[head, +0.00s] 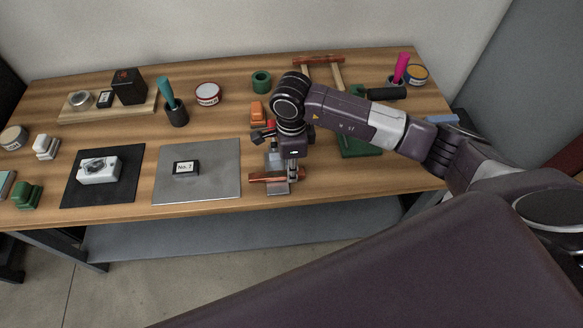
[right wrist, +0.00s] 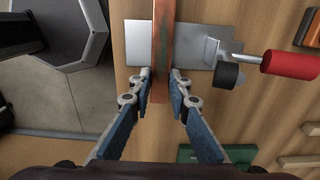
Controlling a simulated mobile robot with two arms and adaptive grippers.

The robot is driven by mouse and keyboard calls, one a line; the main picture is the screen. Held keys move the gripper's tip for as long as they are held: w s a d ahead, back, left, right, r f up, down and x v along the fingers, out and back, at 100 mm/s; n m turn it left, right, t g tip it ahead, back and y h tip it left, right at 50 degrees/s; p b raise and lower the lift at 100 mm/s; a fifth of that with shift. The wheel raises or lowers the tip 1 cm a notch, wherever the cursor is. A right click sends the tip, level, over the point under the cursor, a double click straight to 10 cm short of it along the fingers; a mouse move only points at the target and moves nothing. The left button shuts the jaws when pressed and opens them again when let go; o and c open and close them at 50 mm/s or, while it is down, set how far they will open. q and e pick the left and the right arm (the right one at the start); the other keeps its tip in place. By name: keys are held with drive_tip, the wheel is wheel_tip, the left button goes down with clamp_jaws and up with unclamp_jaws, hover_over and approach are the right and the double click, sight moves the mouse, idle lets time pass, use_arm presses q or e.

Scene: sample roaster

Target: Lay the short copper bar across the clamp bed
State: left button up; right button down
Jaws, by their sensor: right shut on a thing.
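The short copper bar (head: 262,177) is at the front of the table, level or nearly so. In the right wrist view the bar (right wrist: 163,40) runs across the grey metal plate of the clamp bed (right wrist: 136,42); I cannot tell whether it touches the plate. My right gripper (right wrist: 161,78) is shut on the bar near one end, a blue-padded finger on each side. In the head view the right gripper (head: 291,172) is partly hidden by its wrist. The clamp has a red handle (right wrist: 290,64) and a black-tipped arm (right wrist: 228,75). My left gripper is out of view.
A grey mat (head: 215,190) with a "No. 7" block (head: 186,168) lies left of the clamp. An orange item (head: 258,111) is behind it, and a green block (head: 360,147) lies to the right. The table's front edge is close to the clamp.

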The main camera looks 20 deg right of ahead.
drive_tip(key=shift+f+b, duration=0.3)
drive_tip(key=c, duration=1.7)
unclamp_jaws()
drive_tip(key=shift+c, duration=0.2)
wheel_tip(320, 180, up, 12)
